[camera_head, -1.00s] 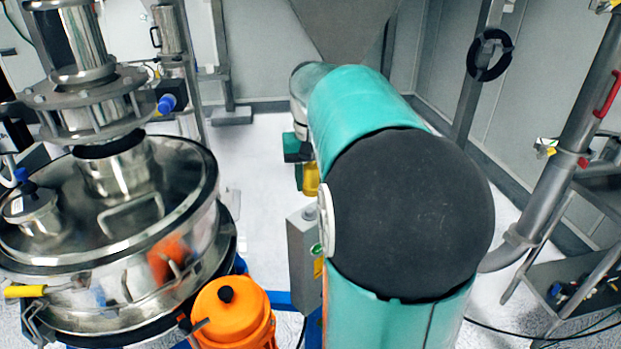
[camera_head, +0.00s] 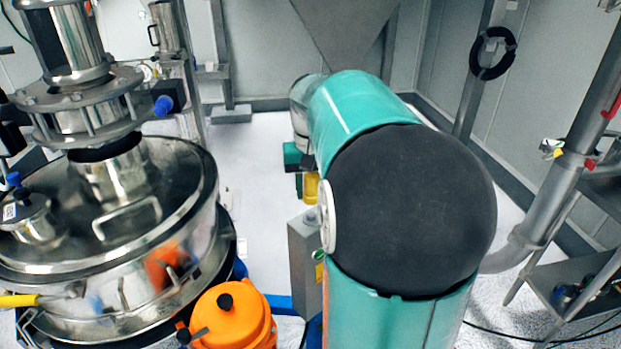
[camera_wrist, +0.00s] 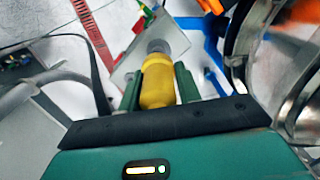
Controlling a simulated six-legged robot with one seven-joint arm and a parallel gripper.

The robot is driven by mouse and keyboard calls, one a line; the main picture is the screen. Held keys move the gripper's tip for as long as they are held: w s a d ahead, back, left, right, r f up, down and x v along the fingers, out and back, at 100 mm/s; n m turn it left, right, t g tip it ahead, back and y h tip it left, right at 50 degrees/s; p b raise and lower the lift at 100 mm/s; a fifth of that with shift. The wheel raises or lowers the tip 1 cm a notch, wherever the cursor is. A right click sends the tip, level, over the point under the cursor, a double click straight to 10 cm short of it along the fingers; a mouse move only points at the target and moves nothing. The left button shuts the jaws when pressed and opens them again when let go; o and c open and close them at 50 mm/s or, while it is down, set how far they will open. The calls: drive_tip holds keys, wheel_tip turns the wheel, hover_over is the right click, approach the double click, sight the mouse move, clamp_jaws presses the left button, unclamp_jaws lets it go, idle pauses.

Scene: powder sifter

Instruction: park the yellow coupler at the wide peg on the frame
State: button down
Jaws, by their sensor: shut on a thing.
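The yellow coupler (camera_wrist: 157,85) is held between the two green fingers of my gripper (camera_wrist: 158,84) in the wrist view. In the head view the coupler (camera_head: 311,187) shows small beside my green gripper (camera_head: 297,158), left of my large arm joint. My gripper is shut on it, and it looks clear of the floor.
The steel sifter (camera_head: 110,210) fills the left, with an orange motor (camera_head: 232,318) at its lower right. A steel pipe (camera_head: 560,190) and shelf rack (camera_head: 585,280) are at right. White floor (camera_head: 255,170) is open between.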

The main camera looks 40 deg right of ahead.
sight(310, 214)
drive_tip(key=shift+f, duration=2.05)
drive_tip(key=shift+w+f, duration=0.1)
drive_tip(key=shift+f, duration=0.7)
idle(0.3)
drive_tip(key=c, duration=0.9)
unclamp_jaws()
wheel_tip(310, 214, up, 14)
drive_tip(key=shift+d+f, duration=0.1)
